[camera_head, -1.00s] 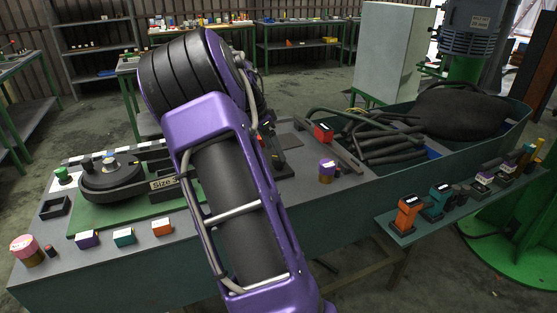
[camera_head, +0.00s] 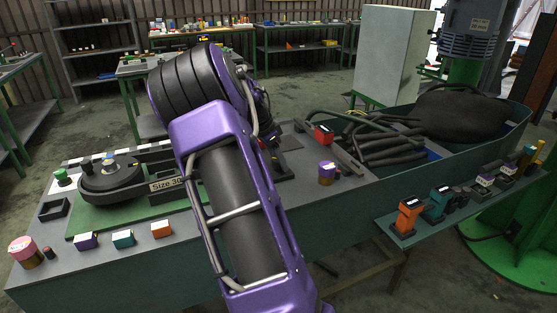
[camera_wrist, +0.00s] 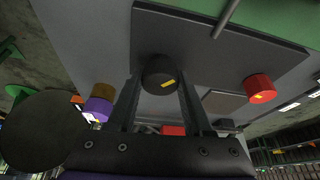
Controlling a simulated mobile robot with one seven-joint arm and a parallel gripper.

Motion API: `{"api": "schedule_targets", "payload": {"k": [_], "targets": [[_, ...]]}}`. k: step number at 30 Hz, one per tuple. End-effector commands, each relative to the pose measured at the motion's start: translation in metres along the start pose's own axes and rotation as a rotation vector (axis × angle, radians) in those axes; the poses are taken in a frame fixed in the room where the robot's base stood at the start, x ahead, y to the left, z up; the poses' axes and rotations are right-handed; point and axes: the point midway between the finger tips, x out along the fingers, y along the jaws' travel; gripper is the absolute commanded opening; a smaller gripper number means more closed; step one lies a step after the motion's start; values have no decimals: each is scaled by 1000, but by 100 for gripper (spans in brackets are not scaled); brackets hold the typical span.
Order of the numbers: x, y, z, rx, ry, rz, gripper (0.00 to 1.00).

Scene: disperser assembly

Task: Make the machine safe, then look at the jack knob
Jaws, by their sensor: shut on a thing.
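In the wrist view my gripper (camera_wrist: 160,84) has its two dark fingers on either side of a black round knob (camera_wrist: 159,70) with a yellow mark, and is shut on it. The knob stands on a dark grey panel (camera_wrist: 205,55). A red knob (camera_wrist: 261,88) with a yellow mark sits apart from the fingers, to the right on the same panel. Which of these is the jack knob I cannot tell. In the head view my purple arm covers most of the gripper and the knobs.
A purple-and-brown jar (camera_head: 327,173) stands on the bench near the gripper. A red-topped device (camera_head: 322,134) lies behind it. A bin of black hoses (camera_head: 395,140) is at right. A round black part marked Size 30 (camera_head: 112,180) is at left. Small coloured boxes line the front edge.

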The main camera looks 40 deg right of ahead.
Motion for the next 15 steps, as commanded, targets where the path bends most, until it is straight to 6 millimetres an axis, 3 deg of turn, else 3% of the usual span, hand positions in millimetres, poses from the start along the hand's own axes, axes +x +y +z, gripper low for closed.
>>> {"api": "schedule_targets", "payload": {"k": [1,3,15], "targets": [[0,0,0,0,0,0,12],[0,0,0,0,0,0,0],[0,0,0,-62,-1,-27,0]]}}
